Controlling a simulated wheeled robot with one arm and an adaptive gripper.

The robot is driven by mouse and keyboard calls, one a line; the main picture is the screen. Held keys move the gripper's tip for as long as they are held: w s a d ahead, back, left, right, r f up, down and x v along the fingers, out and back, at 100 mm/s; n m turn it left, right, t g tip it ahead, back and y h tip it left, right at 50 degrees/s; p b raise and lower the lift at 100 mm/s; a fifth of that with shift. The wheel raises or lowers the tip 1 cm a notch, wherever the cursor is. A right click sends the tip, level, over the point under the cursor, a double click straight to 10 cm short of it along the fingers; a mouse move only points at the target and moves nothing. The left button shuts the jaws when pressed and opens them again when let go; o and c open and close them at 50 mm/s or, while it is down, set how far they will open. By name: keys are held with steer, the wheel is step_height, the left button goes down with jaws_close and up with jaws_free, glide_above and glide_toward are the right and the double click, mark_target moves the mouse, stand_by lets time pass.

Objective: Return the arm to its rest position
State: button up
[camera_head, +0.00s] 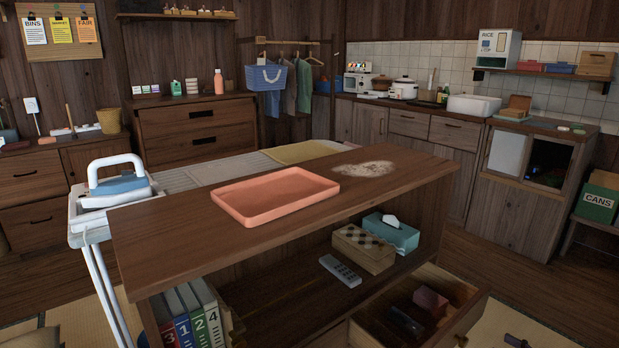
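My arm and gripper are not in view in the head camera view, so I cannot see the arm's pose or whether the gripper holds anything. In front of me stands a dark wooden counter (395,198) with an open shelf below its top. An empty salmon-coloured tray (275,194) lies flat on the counter top. A pale powdery patch (364,169) lies to the right of the tray.
A drawer (455,318) at the counter's lower right stands open, with items inside. The shelf holds a remote (340,270), a checkered box (363,248), a tissue box (392,234) and binders (189,322). An iron (118,184) stands at left.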

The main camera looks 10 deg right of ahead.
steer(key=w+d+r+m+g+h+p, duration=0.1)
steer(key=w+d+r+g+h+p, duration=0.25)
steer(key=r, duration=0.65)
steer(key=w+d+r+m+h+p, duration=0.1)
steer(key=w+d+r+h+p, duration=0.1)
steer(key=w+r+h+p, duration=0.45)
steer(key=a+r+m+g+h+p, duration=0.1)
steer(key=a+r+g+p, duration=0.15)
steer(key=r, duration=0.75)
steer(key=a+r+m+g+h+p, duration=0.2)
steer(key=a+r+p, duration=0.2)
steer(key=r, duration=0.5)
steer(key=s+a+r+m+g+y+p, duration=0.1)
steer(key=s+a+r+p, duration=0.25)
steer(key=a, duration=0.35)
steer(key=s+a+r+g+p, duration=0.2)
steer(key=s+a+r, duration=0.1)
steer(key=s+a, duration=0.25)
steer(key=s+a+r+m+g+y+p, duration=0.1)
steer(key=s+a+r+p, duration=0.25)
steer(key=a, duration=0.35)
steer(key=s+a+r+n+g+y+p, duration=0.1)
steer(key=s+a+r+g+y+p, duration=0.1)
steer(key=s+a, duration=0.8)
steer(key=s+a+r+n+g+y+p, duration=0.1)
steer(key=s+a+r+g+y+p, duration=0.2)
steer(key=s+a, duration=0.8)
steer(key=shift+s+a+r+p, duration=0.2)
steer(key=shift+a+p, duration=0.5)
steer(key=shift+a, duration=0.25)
